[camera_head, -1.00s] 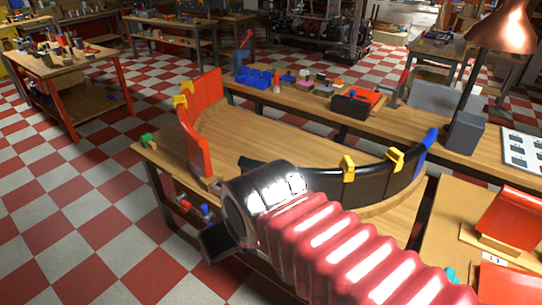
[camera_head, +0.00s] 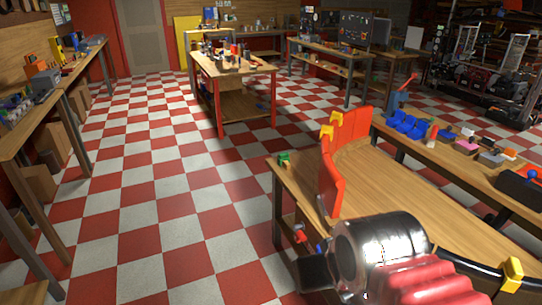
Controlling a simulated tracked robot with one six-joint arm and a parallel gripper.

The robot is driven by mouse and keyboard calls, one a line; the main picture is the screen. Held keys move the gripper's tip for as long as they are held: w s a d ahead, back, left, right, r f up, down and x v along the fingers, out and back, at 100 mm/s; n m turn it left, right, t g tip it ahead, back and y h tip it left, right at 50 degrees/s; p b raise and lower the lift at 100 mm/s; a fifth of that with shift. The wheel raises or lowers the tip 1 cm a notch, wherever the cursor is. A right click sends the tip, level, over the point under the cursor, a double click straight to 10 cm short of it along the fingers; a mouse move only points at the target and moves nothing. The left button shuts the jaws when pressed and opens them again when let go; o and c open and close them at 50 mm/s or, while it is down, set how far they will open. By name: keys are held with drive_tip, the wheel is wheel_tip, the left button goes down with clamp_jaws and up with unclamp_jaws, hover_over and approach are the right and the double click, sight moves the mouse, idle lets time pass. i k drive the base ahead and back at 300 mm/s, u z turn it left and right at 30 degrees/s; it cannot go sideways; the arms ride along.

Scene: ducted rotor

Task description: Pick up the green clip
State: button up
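The green clip (camera_head: 285,159) is small and sits at the far left corner of the wooden table (camera_head: 420,195), left of the upright red curved panel. My gripper (camera_head: 316,274) shows in the lower middle as a dark piece at the end of my red ribbed arm. It is in front of the table's near left side, well apart from the clip. Its fingers are mostly hidden behind the wrist, so I cannot tell whether it is open or shut.
The red curved panel (camera_head: 346,150) carries yellow clips (camera_head: 327,131) on its edge. A black curved panel (camera_head: 470,268) with a yellow clip (camera_head: 513,272) lies right of my arm. Checkered floor (camera_head: 150,190) is free to the left. A workbench (camera_head: 232,66) stands behind.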

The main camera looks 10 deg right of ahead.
sight(283, 157)
drive_tip(key=u, duration=0.3)
drive_tip(key=i, duration=0.7)
drive_tip(key=u, duration=0.5)
drive_tip(key=i, duration=1.45)
drive_tip(key=z, duration=0.45)
drive_tip(key=i, duration=0.7)
drive_tip(key=z, duration=0.8)
drive_tip(key=i, duration=0.75)
drive_tip(key=z, duration=0.35)
